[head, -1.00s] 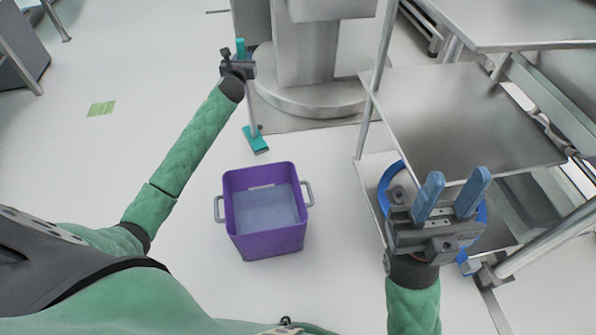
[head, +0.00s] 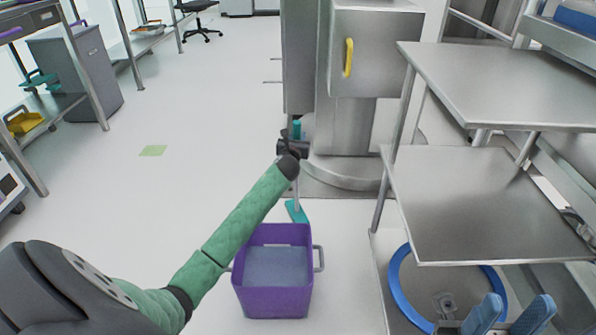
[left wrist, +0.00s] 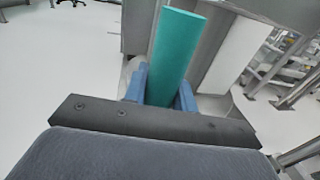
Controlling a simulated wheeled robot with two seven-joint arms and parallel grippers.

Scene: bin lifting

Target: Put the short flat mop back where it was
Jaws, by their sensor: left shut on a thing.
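The short flat mop has a teal handle end, a grey pole and a flat teal head (head: 296,211). My left gripper (head: 293,147) is shut on its upper handle and holds it roughly upright. In the left wrist view the teal handle (left wrist: 174,52) stands between the blue fingers of my left gripper (left wrist: 160,90). The mop head shows just beyond the purple bin, in front of the grey machine's base; I cannot tell whether it touches the floor. My right gripper (head: 511,309) is at the bottom right edge, its two blue fingers apart and empty.
The purple bin (head: 272,302) stands on the floor in front of me. A grey machine (head: 372,50) with a yellow handle stands behind the mop. A metal shelf table (head: 480,205) fills the right, with a blue ring (head: 397,280) below.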

